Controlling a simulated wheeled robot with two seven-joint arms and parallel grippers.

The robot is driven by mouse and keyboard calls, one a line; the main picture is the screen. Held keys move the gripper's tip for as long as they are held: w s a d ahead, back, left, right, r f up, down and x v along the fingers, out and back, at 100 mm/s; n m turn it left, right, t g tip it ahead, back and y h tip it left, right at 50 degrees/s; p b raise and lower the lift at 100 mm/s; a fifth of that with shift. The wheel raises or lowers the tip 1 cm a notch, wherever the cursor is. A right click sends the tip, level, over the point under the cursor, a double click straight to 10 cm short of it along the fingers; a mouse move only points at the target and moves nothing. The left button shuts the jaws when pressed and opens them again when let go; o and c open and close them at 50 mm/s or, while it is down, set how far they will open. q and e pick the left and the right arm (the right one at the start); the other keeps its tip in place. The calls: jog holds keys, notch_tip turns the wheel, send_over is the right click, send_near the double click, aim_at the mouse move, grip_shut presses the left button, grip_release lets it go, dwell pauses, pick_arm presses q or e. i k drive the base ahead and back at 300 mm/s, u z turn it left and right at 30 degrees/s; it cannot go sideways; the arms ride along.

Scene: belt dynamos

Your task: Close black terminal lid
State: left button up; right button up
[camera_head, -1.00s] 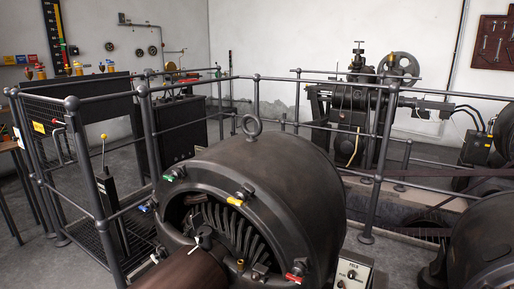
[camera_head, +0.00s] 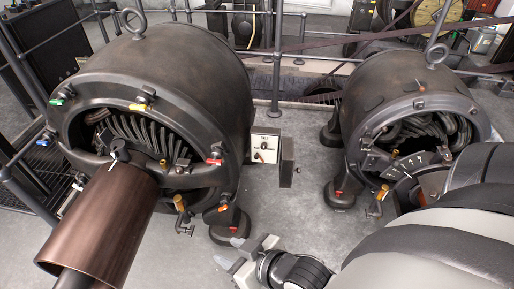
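A white-faced switch panel (camera_head: 264,147) is on the right side of the large left dynamo. A black plate (camera_head: 288,161) with a small knob stands out at its right edge, which looks like the black terminal lid swung open. My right gripper (camera_head: 232,254) is at the bottom middle, below and left of the lid and apart from it. Its two pale fingers are spread with nothing between them. My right arm comes in from the lower right. My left gripper is not in view.
The large left dynamo (camera_head: 185,75) has a brown shaft drum (camera_head: 105,215) in front. A smaller dynamo (camera_head: 400,85) stands at the right, partly behind my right arm. Grey floor (camera_head: 290,215) is clear between them. Metal railings (camera_head: 277,60) run behind.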

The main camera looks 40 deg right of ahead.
aim_at(287, 160)
jog(key=u, duration=1.5)
jog(key=k, duration=1.65)
jog(key=z, duration=1.95)
jog(key=i, duration=0.5)
jog(key=z, duration=0.05)
jog(key=k, duration=0.5)
jog(key=u, duration=1.05)
jog(key=i, duration=0.9)
jog(key=z, duration=2.5)
